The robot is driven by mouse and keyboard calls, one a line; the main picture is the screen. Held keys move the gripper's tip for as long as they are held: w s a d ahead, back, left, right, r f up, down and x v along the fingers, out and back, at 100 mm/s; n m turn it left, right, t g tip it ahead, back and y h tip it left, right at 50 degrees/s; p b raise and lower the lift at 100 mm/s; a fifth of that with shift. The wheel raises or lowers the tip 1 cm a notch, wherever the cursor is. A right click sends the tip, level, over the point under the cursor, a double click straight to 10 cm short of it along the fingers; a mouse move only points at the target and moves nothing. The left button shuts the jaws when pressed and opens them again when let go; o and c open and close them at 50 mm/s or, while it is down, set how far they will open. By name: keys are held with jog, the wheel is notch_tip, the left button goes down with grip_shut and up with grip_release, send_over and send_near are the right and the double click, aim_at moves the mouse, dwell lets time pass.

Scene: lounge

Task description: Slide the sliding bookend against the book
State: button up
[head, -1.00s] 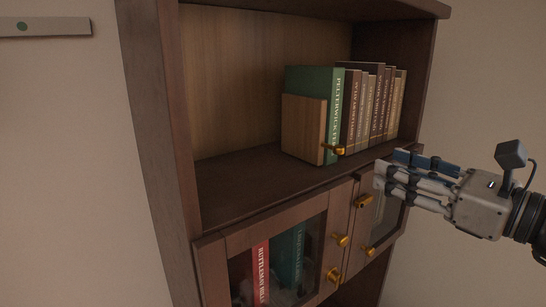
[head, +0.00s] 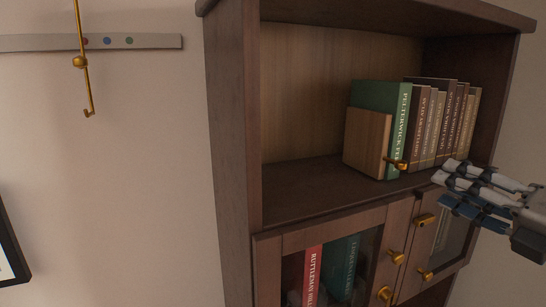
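The sliding bookend (head: 366,141) is a wooden block with a small brass knob (head: 397,164) low on its front right. It stands on the open shelf, up against the left side of the green book (head: 404,112); I cannot make out a gap between them. The green book heads a row of brown and tan books (head: 443,125). My gripper (head: 460,186) is at the right, in front of the cabinet and to the right of the knob, apart from the bookend. Its fingers point left with space between them, and nothing shows in its grasp.
The bare shelf (head: 310,188) lies left of the bookend. Below are glass-fronted doors with brass knobs (head: 396,257) and a latch (head: 425,220), with red (head: 312,275) and teal (head: 341,268) books inside. A wall rail with a brass hook (head: 83,62) is at the upper left.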

aim_at(401, 165)
jog(key=x, duration=1.1)
jog(key=shift+w, duration=0.35)
jog(key=shift+c, duration=0.2)
grip_shut()
